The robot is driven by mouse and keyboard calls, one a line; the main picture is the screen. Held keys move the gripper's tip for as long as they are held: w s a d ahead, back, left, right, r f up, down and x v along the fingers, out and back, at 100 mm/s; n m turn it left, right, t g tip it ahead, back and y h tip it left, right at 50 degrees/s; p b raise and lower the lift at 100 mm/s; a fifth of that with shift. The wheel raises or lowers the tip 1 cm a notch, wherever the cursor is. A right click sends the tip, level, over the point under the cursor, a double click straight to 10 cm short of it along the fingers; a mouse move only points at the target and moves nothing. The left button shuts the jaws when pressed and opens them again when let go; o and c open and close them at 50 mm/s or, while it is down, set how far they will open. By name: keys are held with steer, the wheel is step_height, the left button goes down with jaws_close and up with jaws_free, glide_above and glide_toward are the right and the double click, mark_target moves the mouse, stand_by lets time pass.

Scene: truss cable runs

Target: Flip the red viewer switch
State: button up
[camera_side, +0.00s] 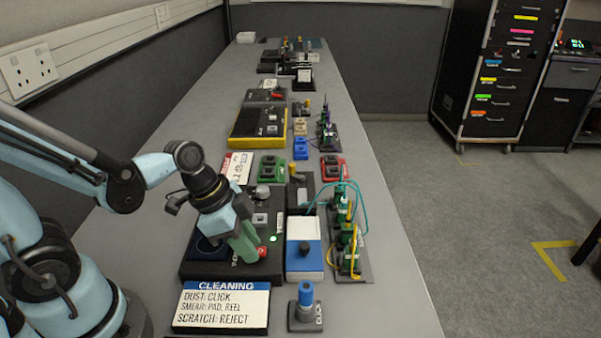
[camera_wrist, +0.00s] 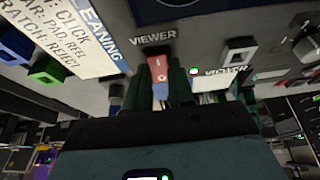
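The red viewer switch (camera_wrist: 159,68) shows in the wrist view just below a "VIEWER" label, with I and O marks on its face. In the side view the red switch (camera_side: 262,252) is on the dark viewer box (camera_side: 225,272), right at the tip of my gripper (camera_side: 246,248). In the wrist view the green fingers of my gripper (camera_wrist: 159,88) stand apart, one on each side of the switch. Whether either finger touches it is unclear. A green light (camera_side: 272,239) is lit beside the switch and also shows in the wrist view (camera_wrist: 193,71).
The cleaning sign (camera_side: 222,307) stands in front of the box. A blue and white box (camera_side: 304,262) is close on the right, then a cable rack (camera_side: 348,240) with teal and yellow cables. A blue-topped cleaner (camera_side: 306,306) stands at the front. The bench's right edge is clear.

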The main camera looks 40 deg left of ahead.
jaws_close()
steer(key=shift+w+d+r+g+y, duration=0.1)
steer(key=shift+w+d+g+y, duration=0.15)
steer(key=shift+g+y, duration=0.45)
steer(key=shift+w+d+g+y, duration=0.15)
steer(key=shift+d+g+y, duration=0.05)
steer(key=shift+g+y, duration=0.8)
steer(key=o, duration=0.8)
jaws_free()
steer(key=shift+r, duration=0.1)
step_height(320, 180, up, 12)
